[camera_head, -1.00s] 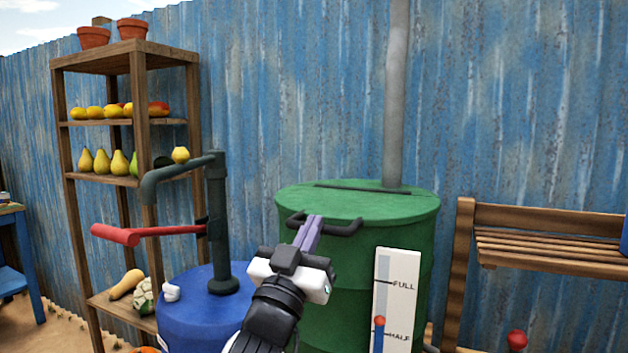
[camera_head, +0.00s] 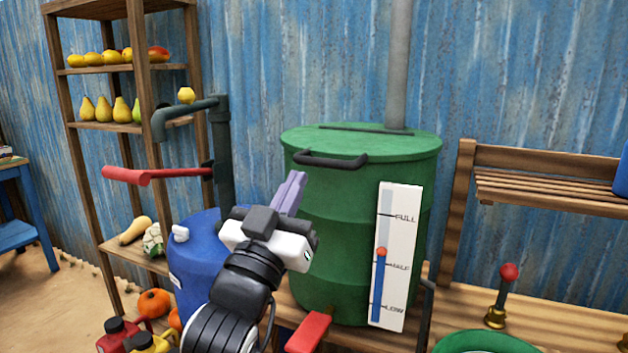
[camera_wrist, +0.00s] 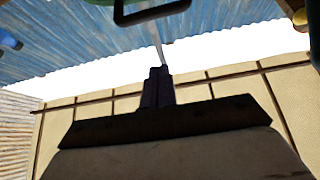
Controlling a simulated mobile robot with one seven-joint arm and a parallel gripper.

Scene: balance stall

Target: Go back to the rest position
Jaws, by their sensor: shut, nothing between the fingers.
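My gripper (camera_head: 291,190) is in the middle of the head view, in front of the green barrel (camera_head: 330,225). Its purple fingers are together, point up and hold nothing. In the wrist view the shut fingers (camera_wrist: 157,88) stand dark against the bright sky and a light roof. The barrel's dark lid handle (camera_head: 331,160) is just above and right of the fingertips in the head view, apart from them. A dark handle also shows at the top of the wrist view (camera_wrist: 152,13). My arm hides part of the blue drum (camera_head: 190,262).
A dark pump (camera_head: 222,135) with a red lever (camera_head: 155,175) stands at the left. A level gauge (camera_head: 397,255) is on the barrel's front. Shelves of fruit (camera_head: 125,61) stand behind left.

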